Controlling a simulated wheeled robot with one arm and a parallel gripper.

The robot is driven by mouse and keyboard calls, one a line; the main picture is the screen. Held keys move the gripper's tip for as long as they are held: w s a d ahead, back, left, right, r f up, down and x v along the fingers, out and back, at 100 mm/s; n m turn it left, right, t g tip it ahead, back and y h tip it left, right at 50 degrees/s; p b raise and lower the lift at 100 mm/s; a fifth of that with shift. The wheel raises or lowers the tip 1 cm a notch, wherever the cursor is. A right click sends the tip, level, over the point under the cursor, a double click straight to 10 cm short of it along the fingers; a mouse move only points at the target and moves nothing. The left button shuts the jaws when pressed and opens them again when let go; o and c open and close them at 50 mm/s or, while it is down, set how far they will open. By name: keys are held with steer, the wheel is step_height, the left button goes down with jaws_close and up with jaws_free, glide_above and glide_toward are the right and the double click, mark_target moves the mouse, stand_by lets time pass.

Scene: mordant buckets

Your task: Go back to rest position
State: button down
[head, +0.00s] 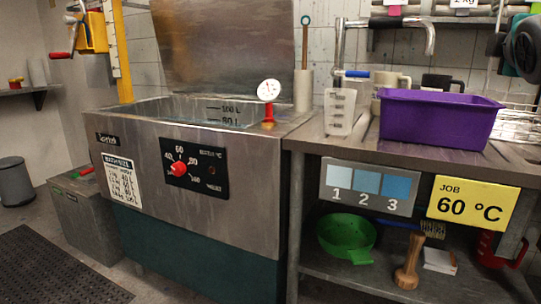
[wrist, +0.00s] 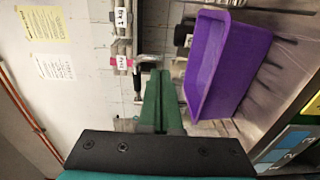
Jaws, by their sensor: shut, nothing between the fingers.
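My gripper (wrist: 160,76) shows in the wrist view as two green fingers, closed together with nothing between them. It points toward the wall and shelf area, with the purple tub (wrist: 222,62) to the right of the fingers and apart from them. In the head view the purple tub (head: 437,120) stands on the steel bench. I cannot make out the gripper's fingers in the head view.
A steel vat (head: 255,190) with a raised lid and a red dial (head: 179,168) stands left of the bench. A measuring jug (head: 339,112) stands beside the tub. A green colander (head: 346,236) sits on the lower shelf. A dark mat (head: 60,268) lies on the floor.

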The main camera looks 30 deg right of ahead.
steer(key=w+a+f+y, duration=0.5)
steer(key=w+a+f, duration=0.45)
steer(key=w, duration=0.25)
steer(key=w+a+f+g+y, duration=0.1)
steer(key=w+a+f+y, duration=0.2)
steer(key=a+f, duration=0.45)
steer(key=w+a+f+g+y, duration=0.1)
steer(key=w+a+f+y, duration=0.1)
steer(key=w+a+f, duration=0.5)
steer(key=s+a+f+m+g+y, duration=0.1)
steer(key=s+a+f+g, duration=0.1)
steer(key=s+a+f, duration=0.3)
steer(key=s+a+f+m+g+y, duration=0.1)
steer(key=a+f, duration=0.3)
steer(key=f, duration=0.4)
steer(key=s+a+f+m+g+y, duration=0.1)
steer(key=s+a+f+g, duration=0.1)
steer(key=s+a+f, duration=0.3)
steer(key=s+a+f+m+g+y, duration=0.1)
steer(key=s+a+f+m+g, duration=0.2)
steer(key=s+f, duration=0.7)
steer(key=s+a+g, duration=0.1)
steer(key=a+g, duration=0.1)
steer(key=a, duration=0.2)
steer(key=shift+s+a+f+m+y, duration=0.15)
steer(key=shift+s+a+m+y, duration=0.2)
steer(key=shift+a+m+y, duration=0.05)
steer(key=shift+d, duration=0.15)
